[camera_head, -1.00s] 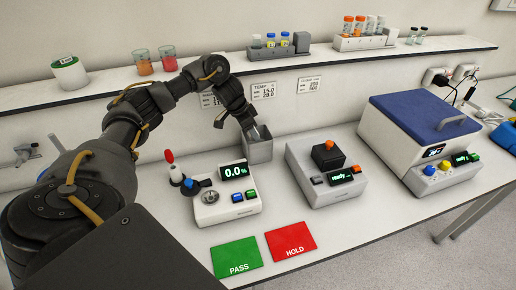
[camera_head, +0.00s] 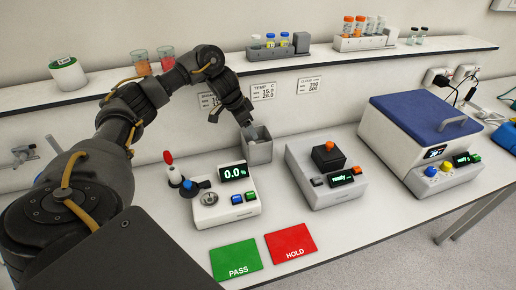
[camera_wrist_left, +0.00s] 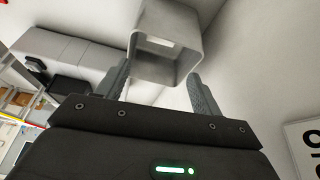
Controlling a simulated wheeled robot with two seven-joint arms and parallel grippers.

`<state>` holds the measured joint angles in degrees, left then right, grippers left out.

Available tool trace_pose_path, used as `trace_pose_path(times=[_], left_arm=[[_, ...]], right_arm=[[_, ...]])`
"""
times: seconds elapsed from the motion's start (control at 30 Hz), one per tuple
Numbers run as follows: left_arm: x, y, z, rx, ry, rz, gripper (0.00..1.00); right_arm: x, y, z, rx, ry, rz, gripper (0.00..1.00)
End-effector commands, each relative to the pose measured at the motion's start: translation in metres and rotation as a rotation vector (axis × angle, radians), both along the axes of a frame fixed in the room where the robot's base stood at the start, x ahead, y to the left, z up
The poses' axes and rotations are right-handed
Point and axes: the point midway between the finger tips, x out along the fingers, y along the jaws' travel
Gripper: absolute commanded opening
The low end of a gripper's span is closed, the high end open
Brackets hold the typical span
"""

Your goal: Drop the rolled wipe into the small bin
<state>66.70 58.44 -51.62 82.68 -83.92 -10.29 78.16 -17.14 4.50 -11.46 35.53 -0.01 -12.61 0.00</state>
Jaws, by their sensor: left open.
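The small grey bin (camera_head: 258,152) stands on the bench against the wall. My left gripper (camera_head: 250,127) is just above its mouth, pointing down. In the left wrist view the two fingers of the gripper (camera_wrist_left: 158,74) are apart with nothing between their tips. The square mouth of the bin (camera_wrist_left: 185,14) lies just beyond the tips. A small white patch (camera_wrist_left: 160,42) shows inside the bin; it looks like the rolled wipe, but its shape is not clear. No wipe shows elsewhere. My right gripper is in neither view.
A white meter reading 0.0% (camera_head: 228,207) stands in front of the bin, with a grey device (camera_head: 326,175) to its right. Green PASS (camera_head: 236,260) and red HOLD (camera_head: 291,243) cards lie in front. A shelf (camera_head: 270,66) with racks and beakers runs above.

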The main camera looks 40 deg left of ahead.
Motion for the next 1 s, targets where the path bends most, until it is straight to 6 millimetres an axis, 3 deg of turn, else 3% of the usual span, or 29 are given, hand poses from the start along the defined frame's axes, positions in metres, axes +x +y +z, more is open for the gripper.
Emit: trace_pose_path(times=[0.03, 0.13, 0.4, 1.0], left_arm=[[-0.003, 0.004, 0.015, 0.005, -0.005, 0.000, 0.67], [-0.010, 0.008, 0.034, 0.005, -0.006, 0.002, 0.67], [-0.021, 0.015, 0.067, 0.002, -0.005, 0.003, 0.67], [-0.024, 0.016, 0.071, 0.001, -0.003, 0.004, 0.67]], right_arm=[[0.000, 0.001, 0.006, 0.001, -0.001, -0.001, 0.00], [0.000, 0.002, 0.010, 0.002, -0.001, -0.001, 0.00], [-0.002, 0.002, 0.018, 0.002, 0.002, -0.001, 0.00], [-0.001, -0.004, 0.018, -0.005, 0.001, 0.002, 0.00]])
